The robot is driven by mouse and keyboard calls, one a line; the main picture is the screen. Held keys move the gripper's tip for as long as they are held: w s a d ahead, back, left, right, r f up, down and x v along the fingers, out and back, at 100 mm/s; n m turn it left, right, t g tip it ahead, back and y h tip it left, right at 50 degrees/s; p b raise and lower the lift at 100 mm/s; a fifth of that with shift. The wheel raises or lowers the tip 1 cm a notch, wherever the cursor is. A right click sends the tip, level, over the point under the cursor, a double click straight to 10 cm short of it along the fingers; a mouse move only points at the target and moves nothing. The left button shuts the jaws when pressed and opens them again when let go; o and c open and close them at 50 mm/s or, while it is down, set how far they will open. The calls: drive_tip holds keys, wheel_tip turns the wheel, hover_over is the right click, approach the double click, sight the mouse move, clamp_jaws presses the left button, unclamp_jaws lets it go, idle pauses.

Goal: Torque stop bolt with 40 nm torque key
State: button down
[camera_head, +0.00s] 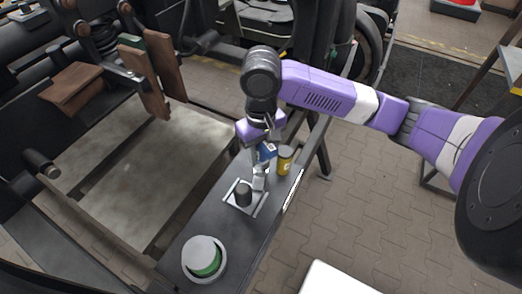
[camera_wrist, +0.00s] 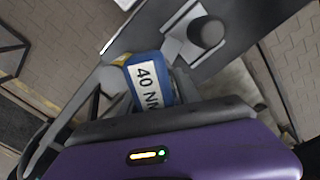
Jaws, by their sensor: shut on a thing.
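The blue torque key (camera_wrist: 148,80) has a white label reading 40 NM in the wrist view. My gripper (camera_head: 264,146) is shut on it above the narrow dark bench, and the blue body (camera_head: 266,151) shows below my wrist in the head view. A dark upright cylinder (camera_head: 243,193), which looks like the stop bolt, stands on a light square plate (camera_head: 238,205). In the wrist view the cylinder (camera_wrist: 207,33) is beyond the key. A grey metal part below my gripper is close to the cylinder; I cannot tell if they touch. My fingertips are mostly hidden.
A yellow can (camera_head: 285,159) stands on the bench (camera_head: 222,215) just right of my gripper. A round white-and-green container (camera_head: 203,258) stands at the bench's near end. Bogie frame parts lie left and behind. Paved floor (camera_head: 350,215) is open at the right.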

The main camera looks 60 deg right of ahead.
drive_tip(key=shift+f+b, duration=0.9)
drive_tip(key=shift+f, duration=0.6)
drive_tip(key=shift+r+m+p, duration=0.1)
drive_tip(key=shift+m+p, duration=0.3)
drive_tip(key=shift+p, duration=0.1)
drive_tip(key=shift+m+p, duration=0.3)
drive_tip(key=shift+m, duration=0.3)
